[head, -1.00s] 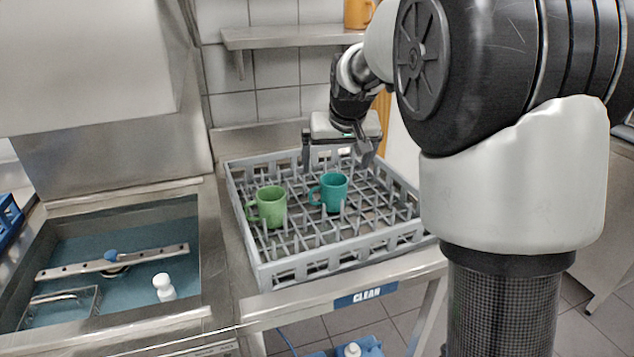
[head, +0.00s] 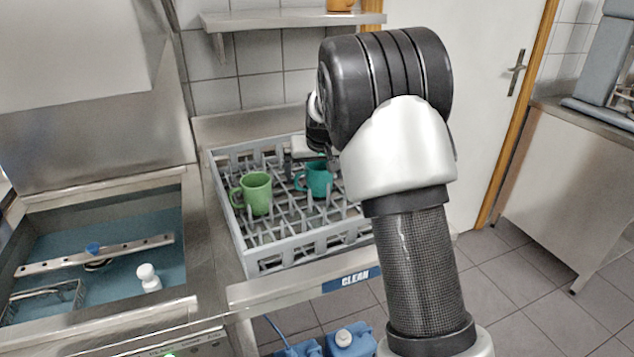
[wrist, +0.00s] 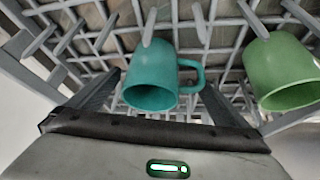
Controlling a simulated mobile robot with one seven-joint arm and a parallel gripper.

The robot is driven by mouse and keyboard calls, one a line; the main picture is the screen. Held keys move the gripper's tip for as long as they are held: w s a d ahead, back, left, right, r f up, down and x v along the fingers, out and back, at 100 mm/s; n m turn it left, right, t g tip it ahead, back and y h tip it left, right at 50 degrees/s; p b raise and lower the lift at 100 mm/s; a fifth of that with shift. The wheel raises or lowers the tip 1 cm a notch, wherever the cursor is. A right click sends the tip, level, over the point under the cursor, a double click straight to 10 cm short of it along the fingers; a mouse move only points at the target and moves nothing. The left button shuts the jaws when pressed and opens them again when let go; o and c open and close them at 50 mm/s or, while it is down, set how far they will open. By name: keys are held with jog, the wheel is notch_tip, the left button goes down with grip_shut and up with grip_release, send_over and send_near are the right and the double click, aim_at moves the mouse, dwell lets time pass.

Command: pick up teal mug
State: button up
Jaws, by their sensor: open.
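The teal mug (head: 318,179) stands in the grey dish rack, partly hidden by my arm in the head view. In the wrist view the teal mug (wrist: 152,76) lies ahead between my two spread fingers, its handle to the right. My gripper (wrist: 160,88) is open and empty, with no finger seen closed on the mug. In the head view my gripper (head: 308,150) is mostly hidden behind my arm, just behind the mug.
A green mug (head: 256,193) stands left of the teal one, in the wrist view (wrist: 282,72) to its right. The pegged grey rack (head: 300,252) has raised walls. A sink (head: 110,240) is at left and a shelf (head: 290,20) above. Blue jugs (head: 345,342) stand below.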

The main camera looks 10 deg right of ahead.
jog(key=shift+x, duration=1.15)
